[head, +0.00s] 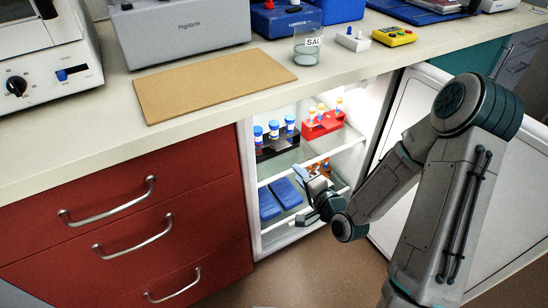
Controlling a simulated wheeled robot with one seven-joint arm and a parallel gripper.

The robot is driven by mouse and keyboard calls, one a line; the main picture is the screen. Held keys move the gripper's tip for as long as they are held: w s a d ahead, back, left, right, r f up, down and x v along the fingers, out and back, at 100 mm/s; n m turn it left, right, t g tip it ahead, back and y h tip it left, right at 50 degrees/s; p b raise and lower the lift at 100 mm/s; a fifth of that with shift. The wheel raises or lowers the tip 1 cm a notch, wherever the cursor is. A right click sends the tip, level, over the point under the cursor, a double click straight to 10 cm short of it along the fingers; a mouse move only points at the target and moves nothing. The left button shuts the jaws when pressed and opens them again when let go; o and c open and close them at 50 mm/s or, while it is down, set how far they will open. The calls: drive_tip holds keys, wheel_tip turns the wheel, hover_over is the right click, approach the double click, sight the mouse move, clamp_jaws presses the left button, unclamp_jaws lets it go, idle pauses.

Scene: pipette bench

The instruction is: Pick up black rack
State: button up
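The black rack (277,148) stands on the upper shelf inside the open fridge, on the left side, holding blue-capped tubes (274,129) upright. My gripper (303,196) is at the fridge opening, below and a little right of the black rack and apart from it. Its two fingers look spread, with nothing seen between them. It covers part of the lower shelf area.
A red rack (323,124) with orange-capped tubes stands right of the black rack. Blue boxes (270,206) lie on the lower shelf. Shelf front edges cross the opening. The fridge door (393,130) stands open at right, beside my arm. The counter (200,112) overhangs above.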

drive_tip(key=f+m+t+b, duration=0.1)
drive_tip(key=m+t, duration=0.1)
drive_tip(key=b, duration=0.5)
approach(281, 149)
drive_tip(key=shift+m, duration=0.3)
drive_tip(key=x, duration=0.5)
drive_tip(key=shift+s+a+f, duration=0.1)
drive_tip(key=shift+s+a, duration=0.15)
drive_tip(key=shift+a, duration=0.05)
drive_tip(key=x, duration=0.2)
drive_tip(key=b+x, duration=0.1)
drive_tip(key=x, duration=0.1)
drive_tip(key=shift+w+d+f+b, duration=0.15)
drive_tip(key=shift+w+d+b, duration=0.15)
drive_tip(key=shift+w+a, duration=0.25)
drive_tip(key=shift+w, duration=0.2)
clamp_jaws()
